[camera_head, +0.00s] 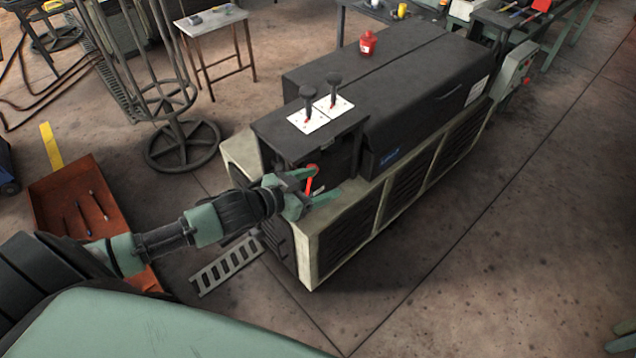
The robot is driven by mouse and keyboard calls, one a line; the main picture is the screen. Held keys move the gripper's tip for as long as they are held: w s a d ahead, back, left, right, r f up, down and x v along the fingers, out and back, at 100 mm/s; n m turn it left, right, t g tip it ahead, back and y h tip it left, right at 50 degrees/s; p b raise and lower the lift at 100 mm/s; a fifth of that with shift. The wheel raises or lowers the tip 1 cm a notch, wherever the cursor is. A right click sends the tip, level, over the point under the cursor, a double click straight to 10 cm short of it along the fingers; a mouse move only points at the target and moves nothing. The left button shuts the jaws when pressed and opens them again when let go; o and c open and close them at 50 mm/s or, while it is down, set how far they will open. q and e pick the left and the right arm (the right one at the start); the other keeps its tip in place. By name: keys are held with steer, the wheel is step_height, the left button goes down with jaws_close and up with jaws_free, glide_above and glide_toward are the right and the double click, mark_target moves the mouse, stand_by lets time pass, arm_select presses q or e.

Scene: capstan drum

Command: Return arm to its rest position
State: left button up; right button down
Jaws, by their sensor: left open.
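My left arm comes in from the lower left. Its green left gripper (326,182) is at the near end of the dark machine (430,85), with its jaws apart. A small red lever (310,181) stands between the fingers; I cannot tell whether they touch it. Two black-knobbed levers (320,100) stand upright on white plates on top of the machine, beyond the gripper. Green fingertips of my right gripper (622,337) show at the lower right edge, cut off by the frame, over bare floor.
A red tray (50,195) with thin tools lies at left. A round-footed metal stand (182,147) and a small table (212,22) are behind it. A slotted metal strip (226,266) lies below the left arm. A red canister (368,43) sits on the machine. The right floor is clear.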

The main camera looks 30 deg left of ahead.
stand_by(0.4)
arm_select(q)
steer(key=s+a+f+n+g+y+b, duration=0.15)
steer(key=a+f, duration=0.25)
steer(key=f, duration=0.6)
steer(key=s+a+f+n+y+b, duration=0.1)
steer(key=a+f+y, duration=0.15)
steer(key=f, duration=0.65)
steer(key=s+a+f+g+y+b, duration=0.1)
steer(key=s+f+g, duration=0.1)
steer(key=s+f, duration=0.45)
steer(key=s+a+f+g+b, duration=0.15)
steer(key=s+f, duration=0.25)
steer(key=f, duration=0.6)
steer(key=s+d+f+g, duration=0.2)
steer(key=s+f, duration=0.4)
steer(key=s, duration=0.4)
steer(key=s+d+f+g+b, duration=0.1)
steer(key=s+d+f+g, duration=0.1)
steer(key=s+f, duration=0.4)
steer(key=s+d+f+g, duration=0.2)
steer(key=s+d+f, duration=0.2)
steer(key=s, duration=1)
step_height(320, 180, down, 2)
steer(key=shift+s+d+y, duration=0.3)
steer(key=shift+s+d, duration=0.05)
